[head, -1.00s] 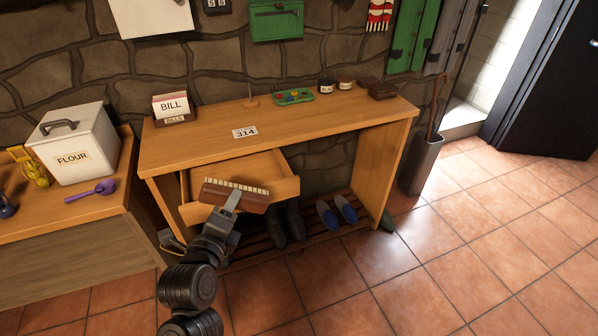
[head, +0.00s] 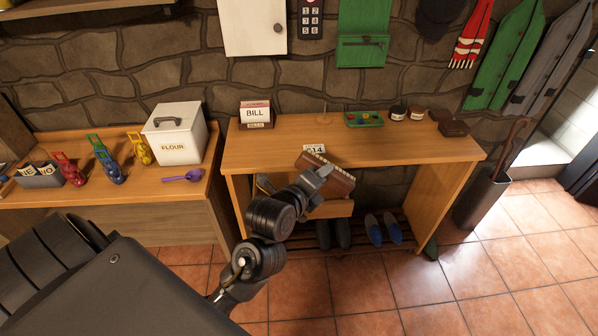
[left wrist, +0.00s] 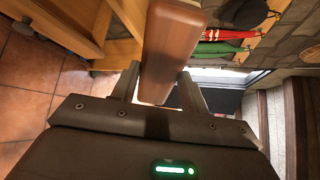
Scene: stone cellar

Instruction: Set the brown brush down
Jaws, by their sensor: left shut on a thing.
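The brown brush (head: 339,182) has a wooden back and a row of pale bristles facing up and away. My left gripper (head: 322,172) is shut on it and holds it in front of the wooden desk (head: 385,142), near the front edge of the desktop. In the left wrist view the brush back (left wrist: 170,50) stands between the two fingers (left wrist: 158,88). The brush partly hides the number card (head: 314,148) marked 314 and the desk's open drawer (head: 335,209). My right gripper is not in view.
On the desk stand a bill holder (head: 256,114), a green tray (head: 364,119), small jars (head: 397,112) and a brown box (head: 453,128). The desktop's middle is mostly clear. Shoes (head: 383,229) sit on the rack below. A flour tin (head: 175,132) stands on the left counter.

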